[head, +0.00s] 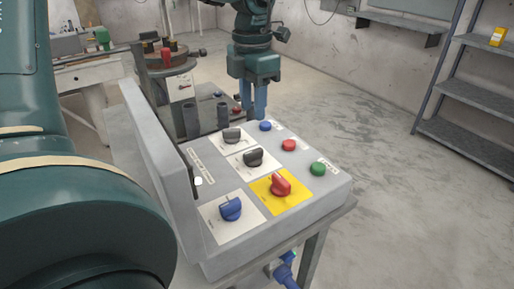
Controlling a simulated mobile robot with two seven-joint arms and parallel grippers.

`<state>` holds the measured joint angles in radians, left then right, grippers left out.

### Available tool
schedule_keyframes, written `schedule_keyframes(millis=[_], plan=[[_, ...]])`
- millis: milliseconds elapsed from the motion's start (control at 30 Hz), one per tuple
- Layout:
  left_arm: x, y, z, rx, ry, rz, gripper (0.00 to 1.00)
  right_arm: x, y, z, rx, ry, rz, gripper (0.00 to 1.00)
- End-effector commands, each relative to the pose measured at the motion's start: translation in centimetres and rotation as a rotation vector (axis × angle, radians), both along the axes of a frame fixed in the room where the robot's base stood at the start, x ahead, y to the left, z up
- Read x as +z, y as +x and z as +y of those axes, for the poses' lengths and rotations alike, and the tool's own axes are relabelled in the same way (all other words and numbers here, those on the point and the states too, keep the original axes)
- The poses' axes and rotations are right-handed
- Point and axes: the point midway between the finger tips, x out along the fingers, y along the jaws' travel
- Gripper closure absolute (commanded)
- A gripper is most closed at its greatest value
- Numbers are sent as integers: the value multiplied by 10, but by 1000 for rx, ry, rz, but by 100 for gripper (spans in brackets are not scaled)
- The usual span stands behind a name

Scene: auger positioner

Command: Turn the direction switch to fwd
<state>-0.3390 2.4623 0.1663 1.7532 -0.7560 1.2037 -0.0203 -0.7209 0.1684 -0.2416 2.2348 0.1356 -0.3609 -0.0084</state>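A grey sloped control panel (240,247) carries several rotary switches. Two black knobs (232,136) (253,158) sit on white plates. A red knob (281,185) sits on a yellow plate, and a blue knob (230,208) on a white plate. The lettering is too small to read, so I cannot tell which knob is the direction switch or where it points. My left gripper (254,115) points down near the panel's far edge, with its bluish fingers close together. I cannot tell whether they are apart. No knob shows between them. My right gripper is not in view.
Blue (265,126), red (289,145) and green (318,169) push buttons line the panel's right side. A raised grey plate (157,150) stands along its left edge. A machine stands behind. Open floor lies to the right, with shelves (478,95) farther off.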

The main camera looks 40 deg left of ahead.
Motion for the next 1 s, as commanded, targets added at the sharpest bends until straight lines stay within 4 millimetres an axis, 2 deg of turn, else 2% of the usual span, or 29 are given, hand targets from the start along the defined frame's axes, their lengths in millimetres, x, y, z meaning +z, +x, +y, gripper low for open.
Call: schedule_keyframes(millis=[300, 500, 700, 967, 1000], plan=[[-68, -1, 0, -1, -1, 6, 64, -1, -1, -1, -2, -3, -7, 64], [-98, -1, 0, -1, -1, 3, 64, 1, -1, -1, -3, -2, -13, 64], [-111, -1, 0, 0, -2, 2, 64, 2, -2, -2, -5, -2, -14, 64], [-112, -1, 0, 0, -2, 1, 64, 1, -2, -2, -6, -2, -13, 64], [-112, -1, 0, 0, -2, 1, 66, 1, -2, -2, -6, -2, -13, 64]])
